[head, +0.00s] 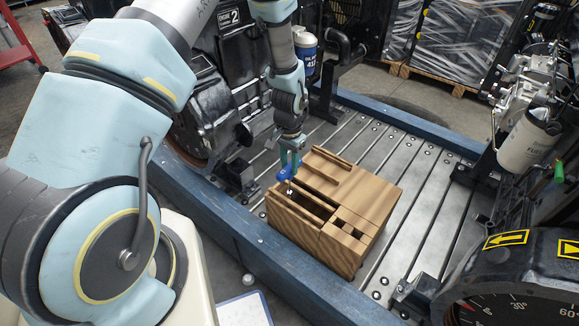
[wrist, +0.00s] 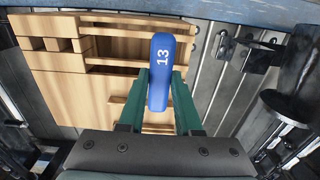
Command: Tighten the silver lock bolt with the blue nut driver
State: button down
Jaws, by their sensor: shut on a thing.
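My gripper (head: 289,160) is shut on the blue nut driver (head: 284,174). The driver's blue handle, marked 13, sits between the green fingers in the wrist view (wrist: 160,70). In the head view a short metal tip shows below the handle, over the left part of a wooden box. In the wrist view the handle hides the driver's shaft and tip. I cannot make out the silver lock bolt in either view.
The wooden box (head: 365,200) has several open slots and stands on a slatted metal bed (head: 420,190) with a blue frame (head: 270,255). Engine parts stand at the left and right, with a white filter (head: 527,142) on the right. Bare slats lie right of the box.

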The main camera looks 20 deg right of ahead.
aim_at(289, 166)
jog(key=shift+r+p, duration=1.95)
jog(key=shift+r, duration=1.4)
